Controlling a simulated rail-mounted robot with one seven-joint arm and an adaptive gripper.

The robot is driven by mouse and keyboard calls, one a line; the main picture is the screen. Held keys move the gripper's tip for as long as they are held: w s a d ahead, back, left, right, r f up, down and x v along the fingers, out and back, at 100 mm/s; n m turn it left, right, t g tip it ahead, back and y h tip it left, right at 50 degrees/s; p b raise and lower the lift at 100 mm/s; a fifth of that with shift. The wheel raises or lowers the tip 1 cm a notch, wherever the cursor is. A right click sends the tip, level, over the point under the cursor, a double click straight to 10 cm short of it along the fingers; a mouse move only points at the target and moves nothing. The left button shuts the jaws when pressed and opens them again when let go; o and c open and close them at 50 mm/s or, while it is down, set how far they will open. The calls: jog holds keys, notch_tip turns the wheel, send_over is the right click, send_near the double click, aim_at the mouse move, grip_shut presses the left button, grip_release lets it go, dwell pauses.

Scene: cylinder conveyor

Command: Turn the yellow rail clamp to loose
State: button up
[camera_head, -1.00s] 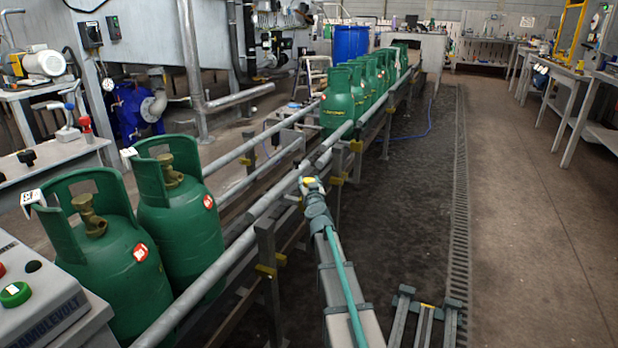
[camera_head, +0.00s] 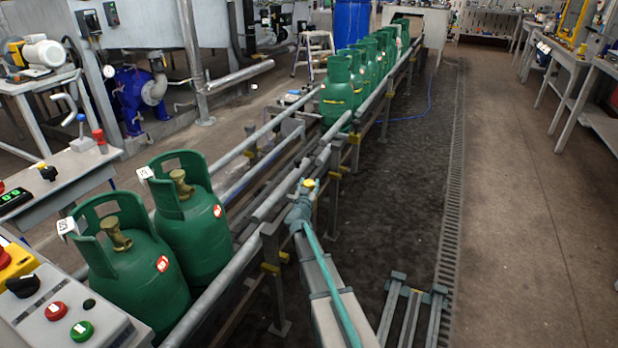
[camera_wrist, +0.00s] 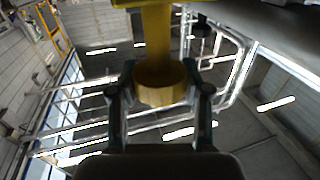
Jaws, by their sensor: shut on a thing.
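The yellow rail clamp (camera_head: 309,184) sits on the near guide rail, at the end of my arm in the head view. In the wrist view the clamp (camera_wrist: 158,35) is a yellow stem with a rounded yellow knob, entering from the top. My gripper (camera_wrist: 158,88) has a finger on each side of the knob and is shut on it. In the head view my gripper (camera_head: 303,200) is small, and its fingers cannot be made out clearly. Whether the clamp stands loose or tight cannot be read.
Green gas cylinders stand along the conveyor: two close ones (camera_head: 191,235) at the left and a row (camera_head: 337,95) farther back. The guide rail (camera_head: 262,140) runs between. A control panel (camera_head: 60,310) is at the lower left. The floor (camera_head: 520,230) at the right is clear.

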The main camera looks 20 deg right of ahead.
jog(key=shift+p, duration=0.3)
jog(key=o, duration=1.2)
jog(key=shift+c, duration=0.2)
jog(key=shift+s+a, duration=0.1)
jog(key=shift+s, duration=0.05)
jog(key=v, duration=1.1)
jog(key=shift+s+a, duration=0.2)
jog(key=shift+a, duration=0.1)
jog(key=shift+f, duration=0.1)
